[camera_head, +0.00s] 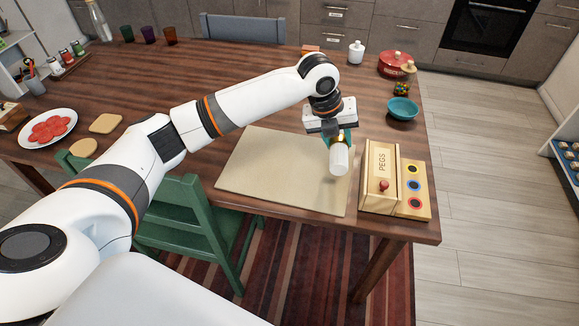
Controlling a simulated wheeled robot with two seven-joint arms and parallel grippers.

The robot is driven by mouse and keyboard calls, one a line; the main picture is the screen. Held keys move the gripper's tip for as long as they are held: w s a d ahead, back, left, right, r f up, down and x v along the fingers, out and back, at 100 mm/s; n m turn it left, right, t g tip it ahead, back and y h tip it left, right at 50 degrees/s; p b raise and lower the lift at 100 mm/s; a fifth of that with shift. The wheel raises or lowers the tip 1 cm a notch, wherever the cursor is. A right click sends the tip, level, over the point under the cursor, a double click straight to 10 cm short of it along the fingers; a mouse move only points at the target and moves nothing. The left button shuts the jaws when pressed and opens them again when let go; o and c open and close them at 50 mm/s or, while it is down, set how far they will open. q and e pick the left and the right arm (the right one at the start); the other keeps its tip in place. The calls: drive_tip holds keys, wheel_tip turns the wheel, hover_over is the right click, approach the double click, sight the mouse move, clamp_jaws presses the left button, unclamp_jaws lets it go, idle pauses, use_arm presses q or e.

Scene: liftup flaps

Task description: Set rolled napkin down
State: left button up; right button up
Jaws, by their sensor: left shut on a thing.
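The rolled napkin (339,160) is a white roll with a gold-coloured band near its upper end. My left gripper (337,136) points down and is shut on it near the band. The napkin hangs upright or nearly so over the right part of the beige placemat (265,170), just left of the wooden pegs box. I cannot tell whether its lower end touches the mat. The gripper's fingers are partly hidden by the wrist. My right gripper is not in view.
The wooden PEGS box (381,163) with a red knob stands close on the right, near the table edge. The mat's left part is clear. A green chair (190,215) is in front.

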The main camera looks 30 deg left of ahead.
use_arm(q)
drive_tip(key=shift+w+r+m, duration=0.2)
drive_tip(key=shift+w+m, duration=0.05)
drive_tip(key=shift+m, duration=0.15)
drive_tip(key=shift+w+f+g, duration=0.1)
drive_tip(key=shift+f+g, duration=0.15)
drive_tip(key=shift+g, duration=0.05)
wheel_tip(320, 180, down, 9)
drive_tip(key=shift+f, duration=0.15)
drive_tip(key=o, duration=1)
drive_tip(key=shift+f, duration=0.1)
drive_tip(key=v, duration=1.2)
